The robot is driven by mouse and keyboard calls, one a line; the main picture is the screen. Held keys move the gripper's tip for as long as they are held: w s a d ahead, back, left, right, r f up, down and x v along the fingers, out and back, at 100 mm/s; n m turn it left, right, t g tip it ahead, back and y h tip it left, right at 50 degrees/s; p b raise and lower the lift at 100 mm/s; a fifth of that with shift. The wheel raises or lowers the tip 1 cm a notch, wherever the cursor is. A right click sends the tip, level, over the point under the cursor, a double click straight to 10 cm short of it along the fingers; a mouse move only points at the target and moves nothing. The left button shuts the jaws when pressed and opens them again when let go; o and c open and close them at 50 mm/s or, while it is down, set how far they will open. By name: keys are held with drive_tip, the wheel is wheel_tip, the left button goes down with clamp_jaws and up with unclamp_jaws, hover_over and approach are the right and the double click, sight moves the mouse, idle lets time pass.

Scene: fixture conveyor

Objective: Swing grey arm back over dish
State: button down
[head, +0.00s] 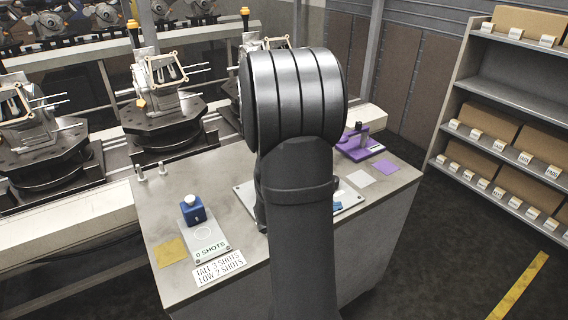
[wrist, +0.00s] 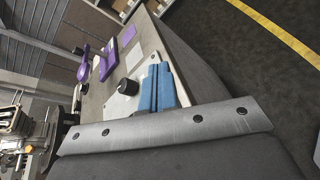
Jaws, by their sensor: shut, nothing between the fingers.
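My gripper shows in the wrist view as two blue fingers (wrist: 157,84) pressed together, shut and empty. They are over or beside a pale plate (wrist: 118,104) with a black round knob (wrist: 128,87) just left of them. My arm covers most of the plate there. I cannot clearly make out the grey arm or the dish; whether the knob belongs to the grey arm, I cannot tell.
A purple fixture (head: 360,150) stands at the bench's far right, near white (head: 360,178) and purple (head: 387,168) squares. Conveyor machinery (head: 164,122) runs behind.

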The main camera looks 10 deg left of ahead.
drive_tip(key=a+m+g+y, duration=0.65)
drive_tip(key=m+y, duration=0.25)
drive_tip(key=m, duration=0.8)
drive_tip(key=w+a+r+m+t+y, duration=0.3)
drive_tip(key=w+a+r+m+y, duration=0.15)
drive_tip(key=w+r+m, duration=0.4)
drive_tip(key=w+a+f+n, duration=0.1)
drive_tip(key=w+a+f, duration=0.4)
drive_tip(key=a+f, duration=0.1)
drive_tip(key=shift+w+n, duration=0.2)
drive_tip(key=shift+n, duration=0.15)
drive_tip(key=shift+f, duration=0.1)
